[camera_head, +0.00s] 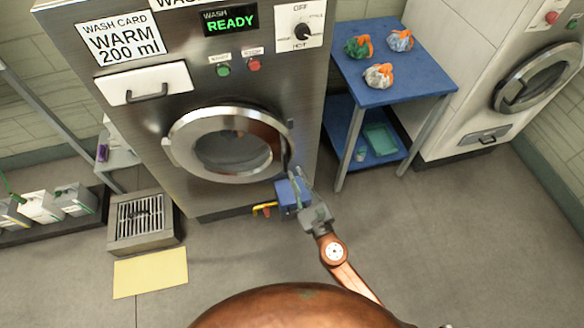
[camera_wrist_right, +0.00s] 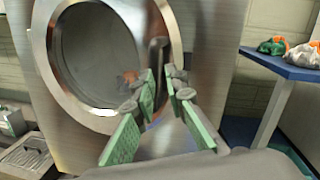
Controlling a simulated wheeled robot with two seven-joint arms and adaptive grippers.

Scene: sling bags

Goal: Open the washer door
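The washer (camera_head: 310,110) has a round front door (camera_head: 180,160) with a wide metal ring and dark glass. The door looks shut. Its dark upright handle (camera_wrist_right: 157,62) is at the right side of the ring and also shows in the head view (camera_head: 288,150), partly behind my gripper's fingers. My right gripper (camera_head: 294,176) is just below and in front of the handle. My left gripper is not in view.
A blue table (camera_head: 390,95) with several bundled cloths stands right of the washer. A second machine (camera_head: 475,60) is farther right. A grated drain box (camera_head: 142,218) and a yellow mat (camera_head: 150,272) are on the floor at left. A yellow-and-red fitting (camera_head: 265,209) sits low near the gripper.

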